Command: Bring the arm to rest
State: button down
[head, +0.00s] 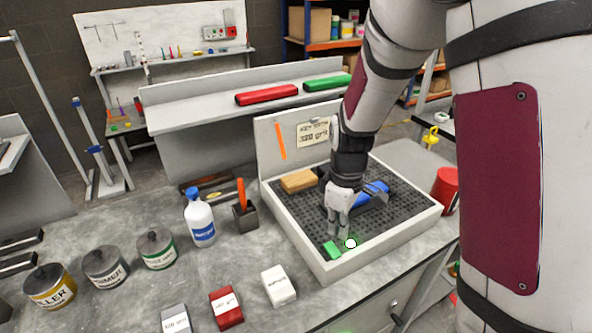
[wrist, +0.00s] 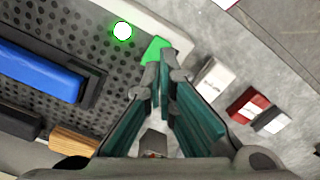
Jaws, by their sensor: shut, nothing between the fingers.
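My gripper (head: 340,232) points down over the front part of the perforated tray (head: 300,262), and the arm reaches in from the upper right. In the wrist view its fingers (wrist: 164,78) are drawn together with nothing between them. A green block (head: 332,249) lies in the tray's front corner, close to the fingertips; it also shows just past them in the wrist view (wrist: 154,48). I cannot tell whether they touch. A white round spot with a green glow (head: 350,243) shows beside the fingertips, and in the wrist view (wrist: 122,30) over the tray.
The tray also holds a blue block (head: 375,191) and a wooden block (head: 298,181). A red can (head: 446,190) stands right of it. A white bottle (head: 200,219), a dark holder (head: 245,215), several paint tins (head: 105,266) and small boxes (head: 227,307) stand left and in front.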

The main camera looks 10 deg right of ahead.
jog(key=s+r+m+t, duration=0.2)
jog(key=s+r+m, duration=0.3)
jog(key=r, duration=0.9)
jog(key=s+r+m+t, duration=0.3)
jog(key=s+r, duration=0.6)
jog(key=s, duration=0.4)
jog(key=shift+m+t, duration=0.3)
jog(key=shift+m, duration=0.5)
